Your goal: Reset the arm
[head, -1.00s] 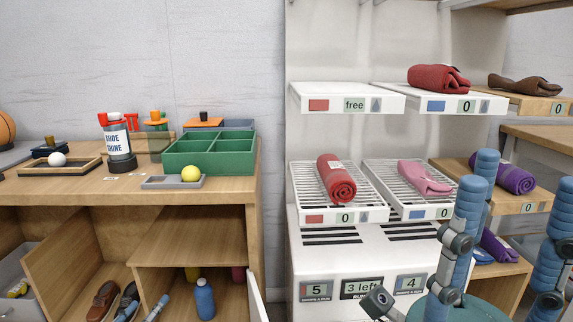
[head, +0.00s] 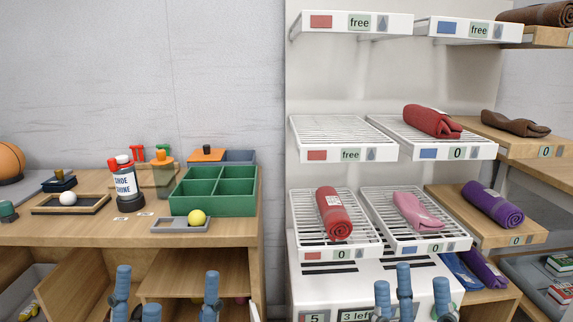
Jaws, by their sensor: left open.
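My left gripper (head: 165,292) is at the bottom left, in front of the wooden bench. Its blue fingers point up and stand well apart, with nothing between them. My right gripper (head: 412,290) is at the bottom right, in front of the lower part of the white rack. Its blue fingers also point up and stand apart, and I see nothing held between them. The palms and arms of both grippers are cut off by the lower edge of the view.
The white rack's shelves hold a red rolled towel (head: 334,214), a pink towel (head: 416,212) and a dark red towel (head: 431,121). A purple roll (head: 492,204) lies at right. The bench (head: 105,232) carries a green divided box (head: 214,191) and a shoe shine bottle (head: 127,184).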

